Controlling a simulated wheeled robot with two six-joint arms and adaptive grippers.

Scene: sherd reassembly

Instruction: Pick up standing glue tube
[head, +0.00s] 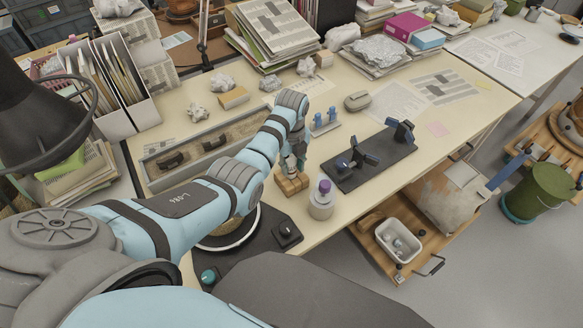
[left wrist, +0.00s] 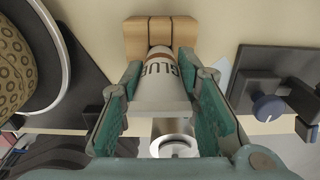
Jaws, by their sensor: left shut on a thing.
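The glue tube (left wrist: 160,92) is white with a brown band and the word GLUE; it shows in the left wrist view. My left gripper (left wrist: 160,72) is shut on it, with a green-padded finger on each side. The tube's far end meets a light wooden block (left wrist: 160,34); I cannot tell whether it still sits in the block. In the head view my left gripper (head: 290,163) is right above the wooden block (head: 291,183), and the tube is mostly hidden there. My right gripper is not in view.
A dark clamp board (head: 345,178) lies to the right, and a grey tray with dark sherds (head: 160,181) to the left. A turntable (head: 250,232) is at the near edge.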

